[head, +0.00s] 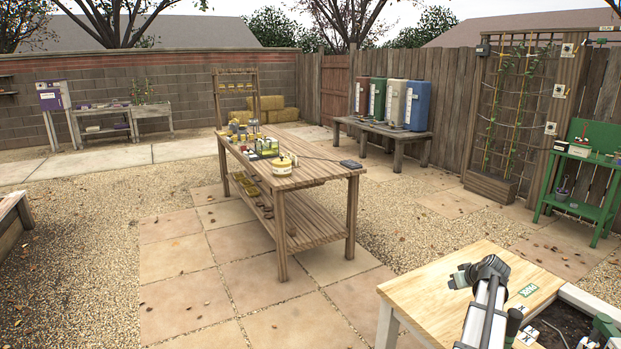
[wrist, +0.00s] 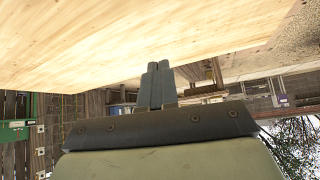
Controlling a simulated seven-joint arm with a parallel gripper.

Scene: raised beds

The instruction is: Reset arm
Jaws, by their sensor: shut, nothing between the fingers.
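My gripper (wrist: 159,66) shows in the wrist view with its two dark fingers pressed together, shut and empty. The wrist view is upside down, with a pale wooden worktop (wrist: 110,35) across its upper part. In the head view my arm rises at the lower right above the same pale worktop (head: 420,292), folded at a dark upper joint. The gripper's fingertips are too small to make out clearly there. The fingers appear clear of the worktop and touch nothing.
A green-and-white label (head: 528,290) lies on the worktop, right of my arm. Beside it is a dark soil-filled recess (head: 565,322). A slatted wooden table (head: 300,178) with small goods stands mid-yard. A green stand (head: 585,207) is at right. Paving lies open between.

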